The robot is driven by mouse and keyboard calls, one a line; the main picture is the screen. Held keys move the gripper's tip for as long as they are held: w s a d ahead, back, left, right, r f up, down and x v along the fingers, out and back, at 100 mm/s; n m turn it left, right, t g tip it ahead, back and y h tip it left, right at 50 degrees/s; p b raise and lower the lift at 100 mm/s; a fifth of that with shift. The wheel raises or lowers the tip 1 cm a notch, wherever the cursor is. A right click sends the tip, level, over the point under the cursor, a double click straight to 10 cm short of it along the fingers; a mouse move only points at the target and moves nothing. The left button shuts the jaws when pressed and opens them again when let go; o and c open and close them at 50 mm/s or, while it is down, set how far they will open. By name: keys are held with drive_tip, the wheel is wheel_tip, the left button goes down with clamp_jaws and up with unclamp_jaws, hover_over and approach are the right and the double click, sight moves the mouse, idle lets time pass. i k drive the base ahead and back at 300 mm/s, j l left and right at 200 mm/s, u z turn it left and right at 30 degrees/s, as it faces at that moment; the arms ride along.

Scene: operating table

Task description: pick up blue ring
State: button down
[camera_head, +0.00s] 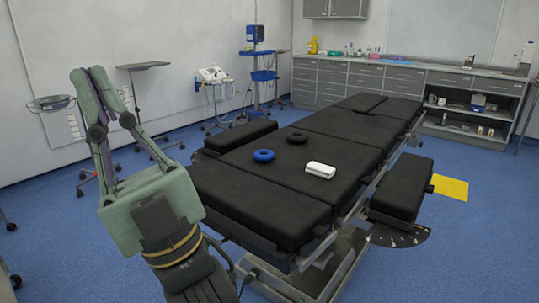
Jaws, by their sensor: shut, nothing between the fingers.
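The blue ring (263,155) lies flat on the black padded top of the operating table (260,203), near its left edge. My gripper (88,74) is at the left of the view, with pale green and black parts. Its fingers point up and are together, with nothing held between them. It is in front and to the left of the table, well apart from the ring. The ring is in full view, and nothing covers it.
A black ring (297,137) and a white box-like item (320,170) lie near the blue ring on the table. A padded side board (402,188) stands at the table's right. A small stand (143,67) and a wheeled blue-topped cart (255,33) stand behind.

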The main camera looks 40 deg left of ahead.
sight(264, 156)
drive_tip(key=k+j, duration=0.1)
drive_tip(key=j, duration=1.85)
drive_tip(key=i+j, duration=0.1)
drive_tip(key=j, duration=0.8)
drive_tip(key=i+j, duration=0.15)
drive_tip(key=j, duration=0.3)
drive_tip(key=l+z, duration=0.05)
